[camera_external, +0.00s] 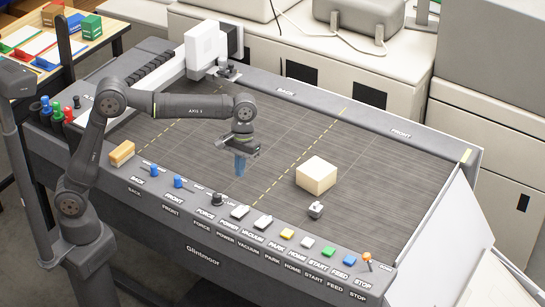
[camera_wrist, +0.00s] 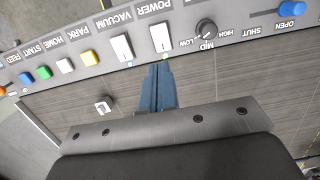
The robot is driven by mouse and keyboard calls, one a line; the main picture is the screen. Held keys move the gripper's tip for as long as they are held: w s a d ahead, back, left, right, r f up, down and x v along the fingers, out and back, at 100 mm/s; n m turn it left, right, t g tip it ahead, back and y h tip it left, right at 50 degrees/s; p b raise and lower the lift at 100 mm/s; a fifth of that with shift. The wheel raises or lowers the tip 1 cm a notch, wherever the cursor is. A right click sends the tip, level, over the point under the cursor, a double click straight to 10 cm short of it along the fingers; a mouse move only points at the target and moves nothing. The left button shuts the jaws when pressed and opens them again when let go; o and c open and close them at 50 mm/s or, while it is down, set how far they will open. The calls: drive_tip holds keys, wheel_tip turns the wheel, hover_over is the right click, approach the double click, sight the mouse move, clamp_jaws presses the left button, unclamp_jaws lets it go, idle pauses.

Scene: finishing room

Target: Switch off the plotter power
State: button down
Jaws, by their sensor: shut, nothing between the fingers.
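The plotter (camera_external: 375,165) has a front control panel with a white POWER rocker switch (camera_external: 239,212), just left of the white VACUUM rocker (camera_external: 263,222). In the wrist view the POWER rocker (camera_wrist: 160,38) lies just beyond my fingertips, with a small greenish lamp (camera_wrist: 166,57) at its bed-side edge. The VACUUM rocker (camera_wrist: 121,47) is beside it. Which way the POWER rocker is tipped is too small to tell. My gripper (camera_external: 240,174) has blue fingers, shut and empty, pointing down over the dark bed behind the panel. The fingertips (camera_wrist: 158,68) appear apart from the switch.
The FORCE knob (camera_external: 217,199) flanks POWER on the left. Coloured buttons, including the yellow PARK button (camera_external: 287,234), run to the right. The bed around my gripper is clear.

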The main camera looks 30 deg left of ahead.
sight(244, 207)
drive_tip(key=c, duration=1.7)
unclamp_jaws()
drive_tip(key=shift+w+r+t, duration=0.1)
drive_tip(key=shift+r+t, duration=0.2)
drive_tip(key=shift+r, duration=0.05)
drive_tip(key=o, duration=0.7)
drive_tip(key=shift+w+r+t, duration=0.4)
drive_tip(key=shift+r+t, duration=0.2)
drive_tip(key=shift+r, duration=0.15)
drive_tip(key=shift+c, duration=0.2)
wheel_tip(244, 207, down, 17)
drive_tip(key=shift+f, duration=0.2)
